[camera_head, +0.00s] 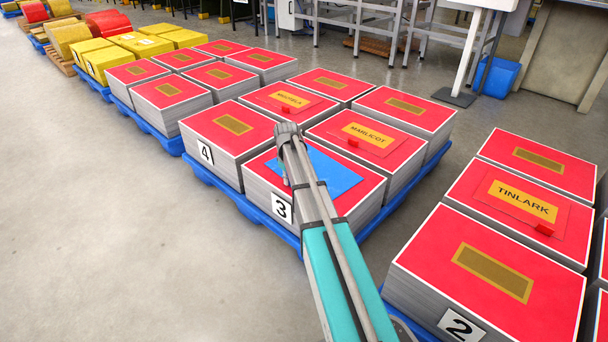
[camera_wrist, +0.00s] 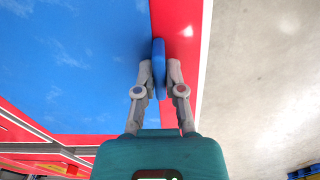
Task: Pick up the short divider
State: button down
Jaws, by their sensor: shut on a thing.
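A plain blue divider (camera_head: 335,174) lies over the red top of the stack numbered 3 (camera_head: 283,208). It also shows in the wrist view (camera_wrist: 70,65), where it fills the left side with red beside it. My gripper (camera_head: 287,130) is at the far left part of the stack in the head view, and my arm hides part of the divider. In the wrist view my gripper (camera_wrist: 159,75) is shut on the divider's upright blue tab. I cannot tell whether the divider is flat on the stack or slightly raised.
Labelled red sheets with red tabs, MARLICOT (camera_head: 368,136) and TINLARK (camera_head: 523,201), lie on neighbouring stacks. Stack 4 (camera_head: 225,158) adjoins on the left and stack 2 (camera_head: 480,300) stands at the right. Blue pallets (camera_head: 250,208) edge the stacks. Grey floor (camera_head: 90,230) is open at the left.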

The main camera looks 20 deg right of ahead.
jog(key=shift+r, duration=0.1)
notch_tip(320, 180, up, 2)
jog(key=p, duration=0.2)
jog(key=shift+r+p, duration=0.2)
jog(key=shift+p, duration=0.15)
jog(key=s+a+r+p, duration=0.5)
jog(key=s+r+p, duration=0.5)
jog(key=s, duration=0.3)
jog(key=shift+a+r, duration=0.15)
jog(key=shift+r, duration=0.05)
dwell(0.3)
notch_tip(320, 180, up, 6)
jog(key=p, duration=0.6)
jog(key=shift+f, duration=0.2)
jog(key=shift+s+f, duration=0.1)
